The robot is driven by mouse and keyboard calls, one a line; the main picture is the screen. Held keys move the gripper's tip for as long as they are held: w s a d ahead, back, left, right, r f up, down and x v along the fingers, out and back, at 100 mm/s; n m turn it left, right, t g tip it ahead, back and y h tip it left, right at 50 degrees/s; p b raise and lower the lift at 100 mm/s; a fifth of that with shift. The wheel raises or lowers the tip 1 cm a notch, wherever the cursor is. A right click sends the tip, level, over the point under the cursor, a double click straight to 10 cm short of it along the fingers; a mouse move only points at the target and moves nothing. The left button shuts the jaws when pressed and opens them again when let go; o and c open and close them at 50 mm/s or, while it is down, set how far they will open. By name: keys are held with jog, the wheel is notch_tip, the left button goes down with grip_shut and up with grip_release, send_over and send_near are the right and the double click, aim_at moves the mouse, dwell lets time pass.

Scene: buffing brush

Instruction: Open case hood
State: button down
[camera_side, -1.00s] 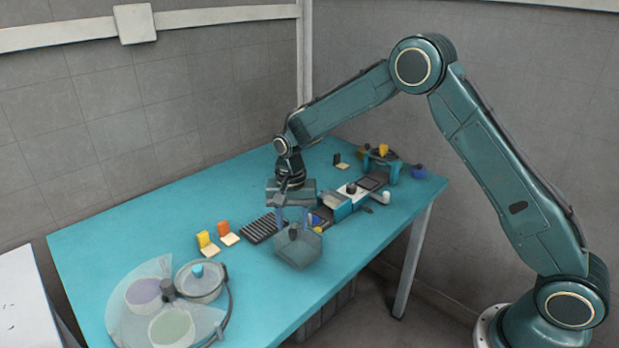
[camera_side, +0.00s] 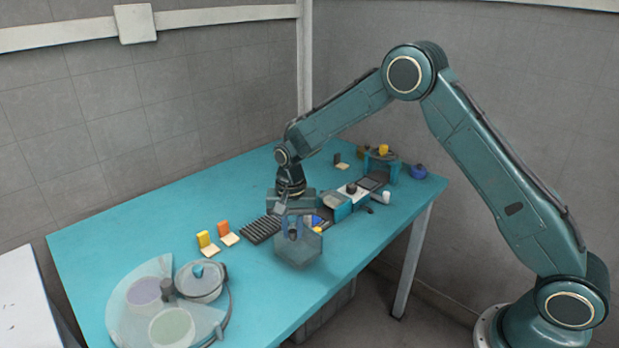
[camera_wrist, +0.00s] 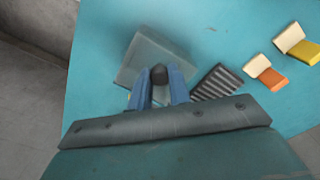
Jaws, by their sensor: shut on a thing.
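The case hood (camera_side: 300,256) is a translucent grey, faceted cover near the front edge of the teal table. Its clear panel stands up around my fingers in the side view, and the hood looks tilted. In the wrist view the hood (camera_wrist: 152,50) is a pale grey panel just beyond my fingers. My gripper (camera_side: 292,230) points down at the hood. In the wrist view its blue fingers (camera_wrist: 158,84) are shut on the dark hood knob (camera_wrist: 159,74). What lies under the hood is mostly hidden.
A dark ribbed rack (camera_side: 260,229) lies left of the hood. A round clear-covered case (camera_side: 165,305) is at front left. A blue-and-white device (camera_side: 350,192) stands right. The back-left table is clear.

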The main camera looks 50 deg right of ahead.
jog(key=a, duration=0.7)
jog(key=c, duration=1.3)
grip_release()
jog(key=shift+r, duration=0.1)
jog(key=shift+r, duration=6.85)
